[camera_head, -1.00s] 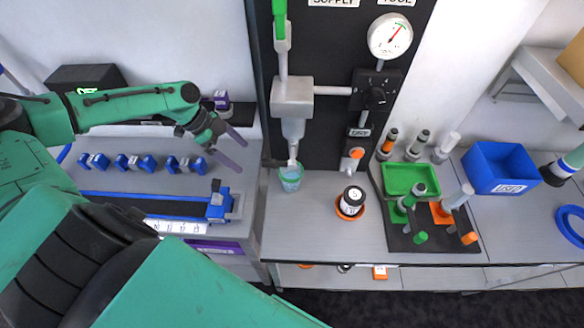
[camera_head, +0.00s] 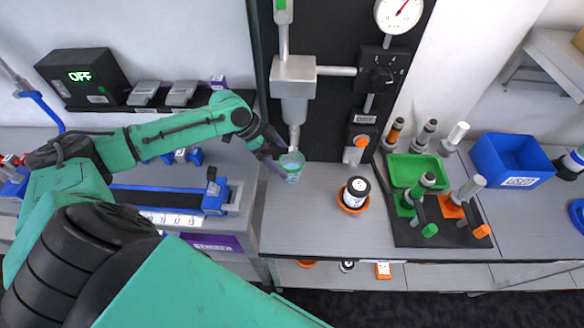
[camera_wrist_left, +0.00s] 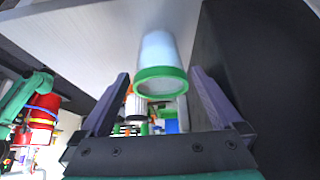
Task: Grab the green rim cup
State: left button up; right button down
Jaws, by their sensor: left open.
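The green rim cup (camera_head: 291,167) stands upright on the grey bench under the nozzle of the supply unit. It looks pale and translucent with a green band at its top. In the left wrist view the cup (camera_wrist_left: 160,62) shows with its green rim facing the camera. My left gripper (camera_head: 277,162) is open at the cup's left side. In the left wrist view its two fingers stand on either side of the cup; I cannot tell whether they touch it. My right gripper is not in view.
The nozzle (camera_head: 294,136) hangs just above the cup. A black-lidded jar (camera_head: 355,192) in an orange ring stands to the right. Bare bench lies in front of the cup.

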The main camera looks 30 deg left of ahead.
aim_at(292, 167)
pick_arm(q)
jog(key=p+x, duration=0.1)
jog(key=x, duration=0.4)
jog(key=shift+f, duration=0.1)
jog(key=c, duration=1.2)
